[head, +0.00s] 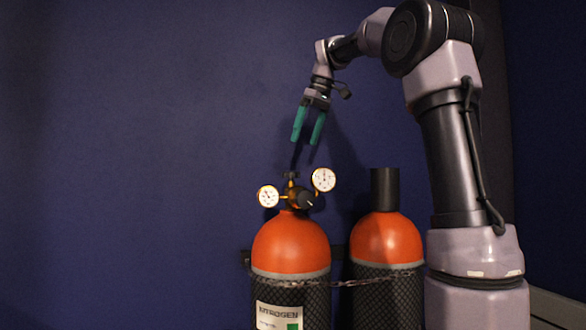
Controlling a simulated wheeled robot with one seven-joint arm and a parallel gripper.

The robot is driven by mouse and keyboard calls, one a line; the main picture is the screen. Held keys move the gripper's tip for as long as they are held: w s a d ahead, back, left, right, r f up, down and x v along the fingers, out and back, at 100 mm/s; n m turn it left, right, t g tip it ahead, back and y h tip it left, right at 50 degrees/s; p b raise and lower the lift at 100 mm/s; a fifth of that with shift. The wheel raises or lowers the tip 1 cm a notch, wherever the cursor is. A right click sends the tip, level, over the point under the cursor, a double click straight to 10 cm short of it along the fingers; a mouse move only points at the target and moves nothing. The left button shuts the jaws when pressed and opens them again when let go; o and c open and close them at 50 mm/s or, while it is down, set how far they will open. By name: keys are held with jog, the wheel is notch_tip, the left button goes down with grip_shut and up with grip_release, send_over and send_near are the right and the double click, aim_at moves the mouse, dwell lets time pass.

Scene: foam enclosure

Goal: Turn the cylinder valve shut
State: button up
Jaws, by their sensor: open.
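The nitrogen cylinder (290,243) stands upright, with an orange top, a dark mesh sleeve and a white label. Its valve (291,176) is a small dark knob at the top of the brass fitting. A dark regulator body (301,197) sits just below it, flanked by a left gauge (268,196) and a higher right gauge (324,180). My gripper (305,141) has teal fingers pointing down. It is open and empty, above and slightly right of the valve in the picture, apart from it. How far it is from the valve in depth is unclear.
A second orange-topped cylinder (386,238) with a dark cap (385,188) stands close on the right. A chain (350,283) runs across both cylinders. A dark blue wall (130,130) is behind. The space left of the cylinders looks clear.

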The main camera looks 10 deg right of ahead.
aim_at(291, 176)
jog(key=shift+n, duration=0.4)
jog(key=x, duration=0.3)
jog(key=w+x, duration=0.1)
jog(key=x, duration=0.6)
jog(key=shift+w+a+r, duration=0.1)
jog(key=shift+w+a, duration=0.15)
jog(key=shift+w, duration=0.15)
jog(key=c, duration=1.4)
